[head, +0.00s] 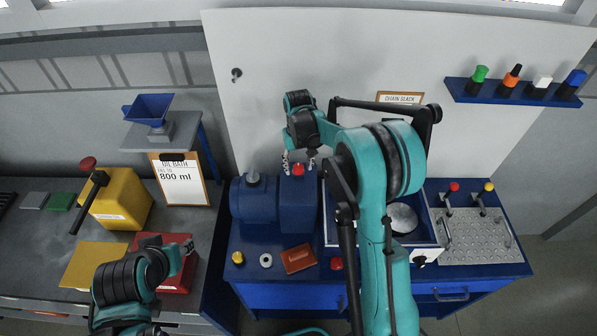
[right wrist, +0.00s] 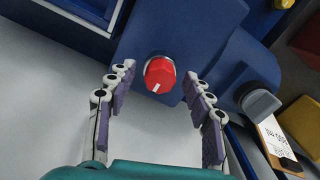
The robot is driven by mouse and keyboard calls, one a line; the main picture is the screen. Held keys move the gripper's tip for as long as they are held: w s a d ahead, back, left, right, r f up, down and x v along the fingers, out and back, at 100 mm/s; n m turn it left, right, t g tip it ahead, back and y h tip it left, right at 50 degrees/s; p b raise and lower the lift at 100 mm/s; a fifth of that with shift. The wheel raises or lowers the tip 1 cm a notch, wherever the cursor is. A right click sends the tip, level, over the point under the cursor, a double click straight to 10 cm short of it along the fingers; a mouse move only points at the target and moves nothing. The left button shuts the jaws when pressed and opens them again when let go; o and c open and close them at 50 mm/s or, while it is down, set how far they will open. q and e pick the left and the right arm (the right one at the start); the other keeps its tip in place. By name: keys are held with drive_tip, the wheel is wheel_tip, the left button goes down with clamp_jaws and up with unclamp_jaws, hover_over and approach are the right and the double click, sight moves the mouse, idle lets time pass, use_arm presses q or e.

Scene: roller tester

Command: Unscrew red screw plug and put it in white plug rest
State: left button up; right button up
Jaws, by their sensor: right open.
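The red screw plug (head: 298,169) stands on top of the blue housing (head: 297,205). In the right wrist view the plug (right wrist: 159,75) is a red faceted cap with a white mark, seated on a pale collar. My right gripper (head: 299,161) is open above it. In the right wrist view its fingertips (right wrist: 158,77) stand apart on both sides of the plug, with visible gaps. A small white ring (head: 266,260) on the blue bench top looks like the plug rest, and its hole looks empty.
A yellow round piece (head: 238,257) and a brown-red tray (head: 298,259) flank the white ring. A grey-capped blue cylinder (head: 252,203) adjoins the housing. A red box (head: 176,280) stands on the left table. A shelf with several coloured bottles (head: 510,92) hangs at the right.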

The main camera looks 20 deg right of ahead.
drive_tip(key=m, duration=0.3)
drive_tip(key=m+b, duration=0.1)
drive_tip(key=m, duration=0.2)
drive_tip(key=shift+f+m, duration=0.1)
drive_tip(key=shift+m, duration=0.2)
drive_tip(key=m, duration=0.3)
drive_tip(key=shift+b, duration=0.4)
drive_tip(key=m, duration=0.3)
drive_tip(key=shift+m, duration=0.3)
drive_tip(key=shift+c, duration=0.3)
clamp_jaws()
